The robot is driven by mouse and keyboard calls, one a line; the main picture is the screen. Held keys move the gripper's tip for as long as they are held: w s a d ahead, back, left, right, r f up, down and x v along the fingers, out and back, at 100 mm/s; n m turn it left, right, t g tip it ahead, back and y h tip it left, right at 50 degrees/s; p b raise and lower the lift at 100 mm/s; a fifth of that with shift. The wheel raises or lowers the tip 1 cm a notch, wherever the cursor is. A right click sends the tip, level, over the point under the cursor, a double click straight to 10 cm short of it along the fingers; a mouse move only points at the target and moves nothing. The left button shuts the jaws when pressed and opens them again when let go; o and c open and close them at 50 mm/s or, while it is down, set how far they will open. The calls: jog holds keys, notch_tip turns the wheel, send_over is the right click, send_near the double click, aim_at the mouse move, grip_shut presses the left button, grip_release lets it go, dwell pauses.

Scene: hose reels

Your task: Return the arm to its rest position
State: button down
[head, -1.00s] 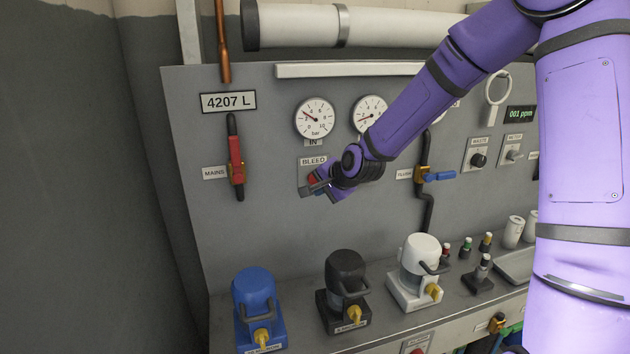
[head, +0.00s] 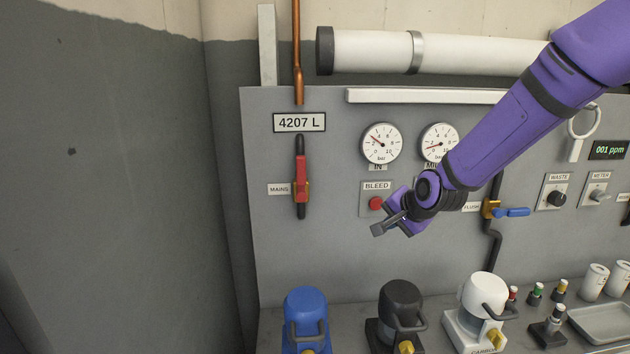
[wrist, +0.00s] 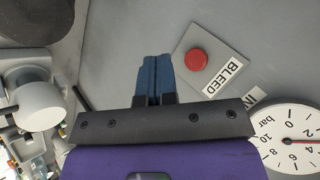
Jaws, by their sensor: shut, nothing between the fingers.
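My purple arm (head: 520,120) reaches in from the upper right in the head view. My gripper (head: 379,229) is in front of the panel, just below and beside the red bleed button (head: 376,204). In the wrist view the gripper's blue fingers (wrist: 153,75) are together with nothing between them. The bleed button (wrist: 196,60) shows there to the right of the fingertips, apart from them.
A grey panel (head: 330,250) carries gauges (head: 381,143), a red mains lever (head: 301,178) and a blue flush valve handle (head: 517,212). Blue (head: 306,310), black (head: 401,305) and white (head: 484,300) housings stand on the bench below. Space left of the panel is clear.

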jog(key=s+d+r+n+g+h, duration=0.1)
jog(key=s+r, duration=0.4)
jog(key=s, duration=0.6)
jog(key=s+d+r+n+g+h, duration=0.1)
jog(key=s+d+r+n, duration=0.2)
jog(key=s, duration=0.8)
jog(key=s+d+r+n+g+h, duration=0.1)
jog(key=s+d+r+n, duration=0.1)
jog(key=s+r+n, duration=0.3)
jog(key=s+r, duration=0.3)
jog(key=s, duration=0.3)
jog(key=shift+d+r, duration=0.35)
jog(key=shift+r, duration=0.05)
jog(key=shift+w, duration=0.1)
jog(key=w+f+m+t, duration=0.1)
jog(key=w+f+m, duration=0.2)
jog(key=w, duration=0.7)
jog(key=w+f+m+t, duration=0.2)
jog(key=w+f+m, duration=0.1)
jog(key=w, duration=0.7)
jog(key=w+a+f+m+y, duration=0.3)
jog(key=w+a+f, duration=0.4)
jog(key=w+f, duration=0.4)
jog(key=shift+w+a+f+m+t+y, duration=0.2)
jog(key=shift+f+m+t+y, duration=0.3)
jog(key=shift+m, duration=0.4)
